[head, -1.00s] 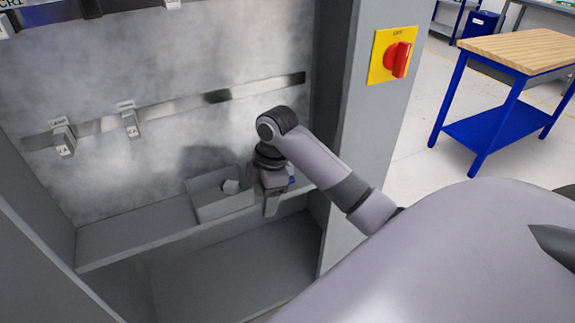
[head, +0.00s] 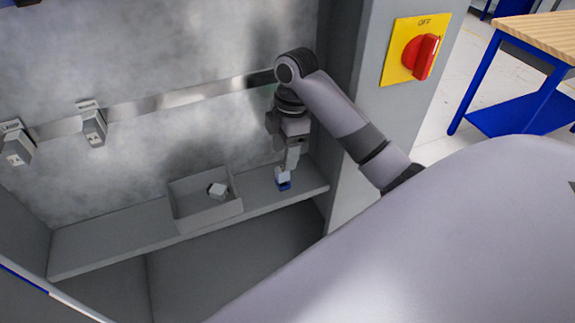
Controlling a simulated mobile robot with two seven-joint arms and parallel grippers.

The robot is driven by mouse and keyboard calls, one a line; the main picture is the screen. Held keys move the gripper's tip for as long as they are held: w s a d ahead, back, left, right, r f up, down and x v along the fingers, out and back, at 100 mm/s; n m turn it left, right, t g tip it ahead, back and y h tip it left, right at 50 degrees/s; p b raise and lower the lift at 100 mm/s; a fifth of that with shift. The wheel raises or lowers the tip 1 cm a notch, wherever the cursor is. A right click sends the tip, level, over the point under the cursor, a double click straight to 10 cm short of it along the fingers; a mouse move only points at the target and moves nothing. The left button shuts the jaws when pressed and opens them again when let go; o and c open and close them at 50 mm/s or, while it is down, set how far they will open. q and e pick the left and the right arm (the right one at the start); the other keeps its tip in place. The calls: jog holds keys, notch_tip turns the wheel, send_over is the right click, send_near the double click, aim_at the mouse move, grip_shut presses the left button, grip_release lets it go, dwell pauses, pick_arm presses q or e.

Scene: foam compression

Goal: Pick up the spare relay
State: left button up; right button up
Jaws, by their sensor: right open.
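A small relay with a white top and blue base (head: 283,184) stands on the grey shelf, to the right of the open grey bin. I take it to be the spare relay. My right gripper (head: 288,167) points down directly over it, with its fingers at or just above the white top. The jaws are open. The finger hides part of the top, and I cannot tell whether it touches. My left gripper is out of view.
The grey bin (head: 206,215) holds a small light block (head: 218,190). Two relays (head: 93,128) (head: 17,147) sit on the metal rail on the back wall. The cabinet's right side wall, with a red switch (head: 421,57), is close to my right arm. The shelf's left part is clear.

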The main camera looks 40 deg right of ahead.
aim_at(282, 171)
jog(key=shift+w+d, duration=0.1)
jog(key=shift+f, duration=0.7)
jog(key=shift+w+a+f, duration=0.1)
jog(key=shift+a+f, duration=0.1)
jog(key=shift+f, duration=1.2)
jog(key=shift+a+f, duration=0.15)
jog(key=shift+f, duration=1.25)
jog(key=shift+c, duration=0.3)
grip_shut()
